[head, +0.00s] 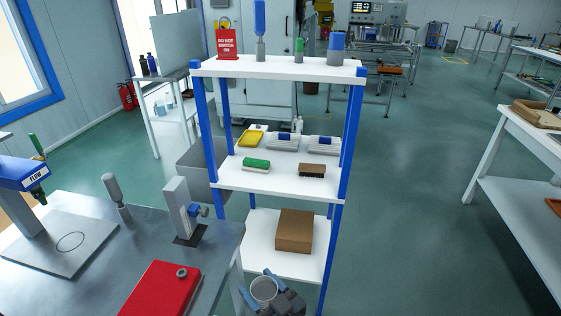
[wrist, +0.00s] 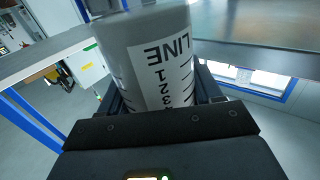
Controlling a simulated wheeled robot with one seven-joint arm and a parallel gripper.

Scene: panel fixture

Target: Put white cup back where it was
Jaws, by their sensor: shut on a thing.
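The white cup (head: 264,289) is between the fingers of my gripper (head: 277,288) at the bottom of the head view, beside the right edge of the grey bench and in front of the shelf. In the wrist view the cup (wrist: 165,60) fills the space between the dark fingers of my gripper (wrist: 155,100). A label on it reads LINE, with numbers, upside down in that picture. My gripper is shut on the cup. The cup's lower part is hidden by my gripper in the head view.
A blue-post shelf (head: 275,68) stands just beyond, with a brown box (head: 295,231) on its bottom board and brushes on the middle one. The grey bench (head: 90,207) at left holds a red block (head: 160,291) and a clamp (head: 181,208). Open floor lies right.

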